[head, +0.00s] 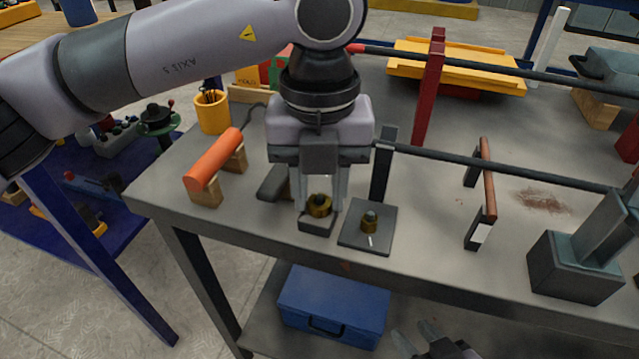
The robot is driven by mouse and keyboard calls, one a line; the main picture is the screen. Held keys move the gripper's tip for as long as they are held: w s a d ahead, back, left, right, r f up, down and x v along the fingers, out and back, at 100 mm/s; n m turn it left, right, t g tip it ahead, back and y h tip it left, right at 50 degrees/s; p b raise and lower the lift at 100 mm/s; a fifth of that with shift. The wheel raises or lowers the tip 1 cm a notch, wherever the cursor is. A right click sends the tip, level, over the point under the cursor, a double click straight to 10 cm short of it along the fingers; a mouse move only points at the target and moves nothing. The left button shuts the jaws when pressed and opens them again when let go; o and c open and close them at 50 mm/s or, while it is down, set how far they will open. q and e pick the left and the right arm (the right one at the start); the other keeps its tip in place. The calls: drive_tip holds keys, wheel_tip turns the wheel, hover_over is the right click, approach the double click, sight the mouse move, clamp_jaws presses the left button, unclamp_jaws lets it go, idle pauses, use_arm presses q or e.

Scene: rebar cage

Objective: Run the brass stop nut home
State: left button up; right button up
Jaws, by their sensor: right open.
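A brass nut (320,206) with a dark centre sits just above or on a small dark block (317,223) near the bench's front edge. My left gripper (319,203) points down over it, one finger on each side of the nut; whether the fingers touch it I cannot tell. A second brass piece (369,222) with a grey stud top stands on a dark square plate (382,242) just to the right. A short white mark shows on that plate. Which brass piece is the stop nut I cannot tell. My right gripper (417,338) is open and empty at the bottom, below the bench front.
An orange cylinder (214,158) on wooden blocks lies left of my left gripper. A long dark bar (500,167) runs right from near it, past a brown-topped handle (488,180). A grey vise-like block (575,265) stands right. A blue toolbox (331,305) sits below the bench.

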use_arm(q)
clamp_jaws()
drive_tip(key=shift+m, duration=0.4)
